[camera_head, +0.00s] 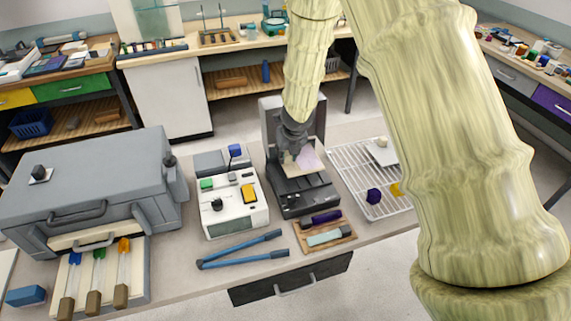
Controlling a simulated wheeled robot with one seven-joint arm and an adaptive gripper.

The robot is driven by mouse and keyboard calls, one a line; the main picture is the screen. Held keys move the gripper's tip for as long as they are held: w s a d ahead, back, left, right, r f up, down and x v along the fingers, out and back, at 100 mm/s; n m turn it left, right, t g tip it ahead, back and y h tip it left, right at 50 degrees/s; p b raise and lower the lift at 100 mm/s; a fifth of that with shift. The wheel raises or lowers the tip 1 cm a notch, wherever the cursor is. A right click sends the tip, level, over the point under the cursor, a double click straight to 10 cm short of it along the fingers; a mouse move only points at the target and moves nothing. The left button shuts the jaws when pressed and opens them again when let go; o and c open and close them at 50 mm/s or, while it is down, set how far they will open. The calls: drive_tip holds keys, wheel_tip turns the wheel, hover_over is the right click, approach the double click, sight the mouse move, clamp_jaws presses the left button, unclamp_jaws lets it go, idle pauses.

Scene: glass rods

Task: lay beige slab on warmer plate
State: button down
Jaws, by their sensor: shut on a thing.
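My gripper (294,145) is low over the dark machine in the middle of the bench, with its fingers mostly hidden behind its own wrist. It is shut on a thin beige slab (289,161), which shows just below the fingers. A pale pinkish patch (308,158) lies right beside the slab; I cannot tell if it is part of it. The dark machine (292,198) has a tall grey back and a black base. I cannot tell for sure which surface is the warmer plate, or whether the slab touches the machine.
A white control box (233,219) stands left of the machine, and a wire rack (350,160) with small pieces stands right. Blue tongs (240,250) and a wooden tray (343,240) lie in front. A grey kiln (90,190) fills the left. My arm hides the right.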

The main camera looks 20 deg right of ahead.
sight(287, 163)
drive_tip(key=shift+f+b, duration=2.05)
drive_tip(key=shift+f, duration=0.45)
drive_tip(key=shift+w+p, duration=0.2)
drive_tip(key=shift+p, duration=0.1)
drive_tip(key=shift+w+f, duration=0.2)
drive_tip(key=shift+w, duration=0.1)
drive_tip(key=shift+s, duration=0.1)
drive_tip(key=c, duration=1.2)
unclamp_jaws()
drive_tip(key=shift+f, duration=0.15)
drive_tip(key=shift+o, duration=0.2)
drive_tip(key=shift+r, duration=0.45)
drive_tip(key=p+v, duration=0.5)
drive_tip(key=v, duration=0.6)
drive_tip(key=shift+s+r, duration=0.15)
drive_tip(key=shift+s, duration=0.1)
